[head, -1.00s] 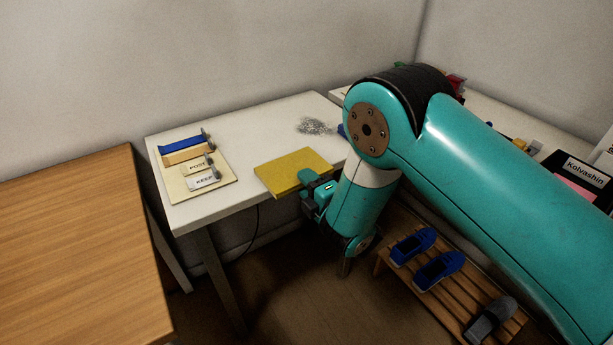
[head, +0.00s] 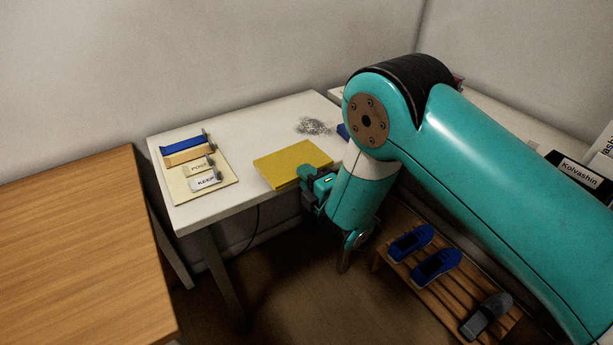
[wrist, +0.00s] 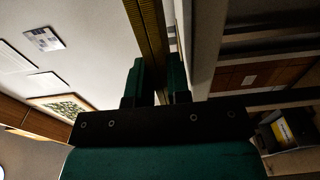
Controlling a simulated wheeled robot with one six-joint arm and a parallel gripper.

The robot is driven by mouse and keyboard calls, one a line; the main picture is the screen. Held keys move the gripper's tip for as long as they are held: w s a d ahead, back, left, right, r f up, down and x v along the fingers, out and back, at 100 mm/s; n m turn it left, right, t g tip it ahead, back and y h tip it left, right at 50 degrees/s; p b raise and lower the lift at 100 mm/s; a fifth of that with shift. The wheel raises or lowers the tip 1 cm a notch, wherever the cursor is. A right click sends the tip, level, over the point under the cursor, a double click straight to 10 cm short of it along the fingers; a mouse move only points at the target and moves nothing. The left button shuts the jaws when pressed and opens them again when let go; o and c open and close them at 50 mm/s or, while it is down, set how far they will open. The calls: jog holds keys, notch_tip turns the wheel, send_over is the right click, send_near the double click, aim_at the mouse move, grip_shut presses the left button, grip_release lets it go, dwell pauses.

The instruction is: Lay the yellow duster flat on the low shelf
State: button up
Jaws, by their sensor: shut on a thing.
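The yellow duster (head: 292,163) looks like a flat yellow slab in the head view. My gripper (head: 313,180) is shut on its near right edge and holds it out level or slightly tilted. In the picture it overlaps the front edge of the white desk; I cannot tell if it touches the top. In the wrist view the duster shows edge-on as a narrow yellow strip (wrist: 148,35) between the fingers of my gripper (wrist: 160,82). A low slatted wooden rack (head: 462,299), perhaps the low shelf, stands on the floor at the lower right.
Blue shoes (head: 436,264) and a grey one (head: 486,316) stand on the rack. The white desk (head: 235,128) bears a board with POST and KEEP labels (head: 197,168) and a pile of clips (head: 313,126). A wooden table (head: 75,245) stands at left. My arm covers much of the right.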

jog(key=s+d+r+b, duration=0.5)
jog(key=s+d+b, duration=0.3)
jog(key=s, duration=0.3)
jog(key=shift+d, duration=0.2)
jog(key=shift+s, duration=0.15)
dwell(0.5)
